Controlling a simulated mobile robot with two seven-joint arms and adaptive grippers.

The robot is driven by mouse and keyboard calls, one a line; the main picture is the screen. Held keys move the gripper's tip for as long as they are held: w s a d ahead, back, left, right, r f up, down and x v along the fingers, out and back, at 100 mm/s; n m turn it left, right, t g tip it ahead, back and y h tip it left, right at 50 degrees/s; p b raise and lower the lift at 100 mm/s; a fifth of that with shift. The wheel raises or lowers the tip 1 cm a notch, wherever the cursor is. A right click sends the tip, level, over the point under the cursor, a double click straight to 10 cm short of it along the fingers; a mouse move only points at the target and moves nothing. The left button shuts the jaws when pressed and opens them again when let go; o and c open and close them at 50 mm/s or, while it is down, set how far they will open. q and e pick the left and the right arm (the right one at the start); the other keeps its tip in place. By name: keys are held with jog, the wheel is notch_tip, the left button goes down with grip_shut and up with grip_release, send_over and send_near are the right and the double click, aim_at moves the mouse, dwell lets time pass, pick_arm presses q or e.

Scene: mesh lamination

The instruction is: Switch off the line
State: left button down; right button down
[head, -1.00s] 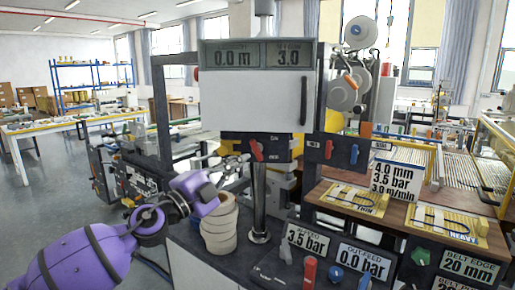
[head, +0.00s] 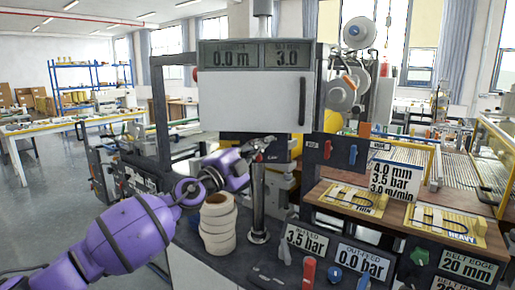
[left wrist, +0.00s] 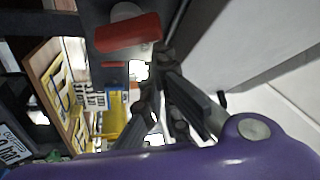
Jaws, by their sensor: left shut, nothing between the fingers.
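A red switch handle (left wrist: 128,32) is close to my left gripper in the left wrist view, on a dark panel. In the head view my left gripper (head: 262,147) is in front of the small panel below the white cabinet and covers most of that switch; a bit of red (head: 258,157) shows by the fingers. The gripper is shut and empty. Its fingers (left wrist: 160,82) lie just below the red handle in the wrist view; I cannot tell whether they touch it. The display (head: 256,54) above reads 0.0 m and 3.0. My right gripper is out of view.
To the right, another panel has a red knob (head: 328,149) and a blue knob (head: 353,154). A stack of pale rolls (head: 217,225) stands below my left arm, beside a metal post (head: 258,205). A red lever (head: 309,272) sits at the lower front.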

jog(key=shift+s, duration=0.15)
pick_arm(q)
jog(key=shift+a+n+t+b, duration=0.1)
jog(key=shift+n+t+b, duration=0.2)
jog(key=shift+n, duration=0.1)
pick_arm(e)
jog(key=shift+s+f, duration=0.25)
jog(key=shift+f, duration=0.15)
